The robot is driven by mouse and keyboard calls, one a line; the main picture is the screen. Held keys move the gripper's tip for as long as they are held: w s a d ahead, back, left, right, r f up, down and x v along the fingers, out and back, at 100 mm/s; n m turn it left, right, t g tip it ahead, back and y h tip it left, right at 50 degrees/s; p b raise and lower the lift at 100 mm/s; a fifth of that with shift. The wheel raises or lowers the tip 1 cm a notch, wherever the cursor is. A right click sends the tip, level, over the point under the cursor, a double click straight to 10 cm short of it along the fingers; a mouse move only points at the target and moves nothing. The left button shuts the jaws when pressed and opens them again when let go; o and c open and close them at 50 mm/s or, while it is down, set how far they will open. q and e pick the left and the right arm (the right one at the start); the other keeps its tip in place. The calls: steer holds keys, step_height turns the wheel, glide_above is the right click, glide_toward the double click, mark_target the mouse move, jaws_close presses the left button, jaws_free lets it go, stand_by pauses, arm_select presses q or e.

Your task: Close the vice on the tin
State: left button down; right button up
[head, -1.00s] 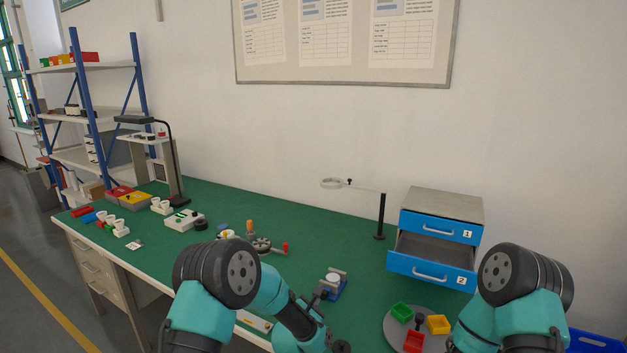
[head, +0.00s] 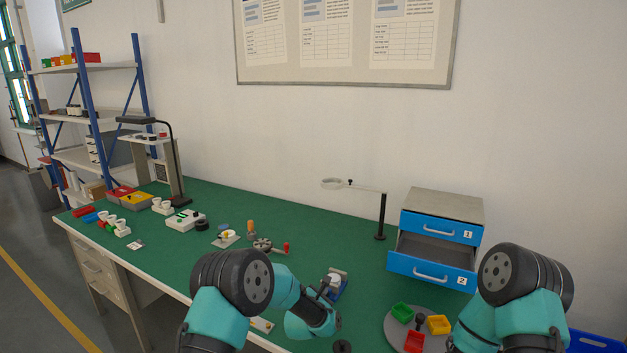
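The small blue vice (head: 341,288) stands on the green bench, right of centre. A pale round tin (head: 333,279) sits at its jaws, partly hidden by my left arm. I cannot tell whether the jaws touch the tin. My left gripper (head: 325,289) is at the near left side of the vice, dark and small. I cannot tell whether its fingers are open or touch the vice. My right arm is at the lower right, and its gripper is out of view.
A grey round tray (head: 393,338) with green, yellow and red bins lies right of the vice. Behind it stands a drawer unit (head: 437,235) with its lower drawer (head: 430,272) pulled out. A magnifier stand (head: 381,217) is at the back. The green bench (head: 325,233) is clear behind the vice.

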arm_select(q)
steer(key=shift+s+d+f, duration=0.1)
steer(key=shift+d+f, duration=0.05)
steer(key=shift+d, duration=0.5)
stand_by(0.3)
steer(key=shift+s+d+f, duration=0.3)
steer(key=shift+d+f, duration=0.05)
steer(key=shift+f, duration=0.15)
steer(key=shift+d+r, duration=0.1)
steer(key=shift+r, duration=0.05)
stand_by(0.5)
steer(key=shift+d+r, duration=0.15)
steer(key=shift+d, duration=0.15)
steer(key=shift+r, duration=0.1)
steer(key=shift+s+r, duration=0.1)
steer(key=shift+s, duration=0.15)
steer(key=shift+s+a, duration=0.5)
steer(key=shift+s, duration=0.3)
steer(key=shift+s+a, duration=0.5)
steer(key=shift+s, duration=0.25)
steer(key=shift+s+a, duration=0.5)
steer(key=shift+s, duration=0.3)
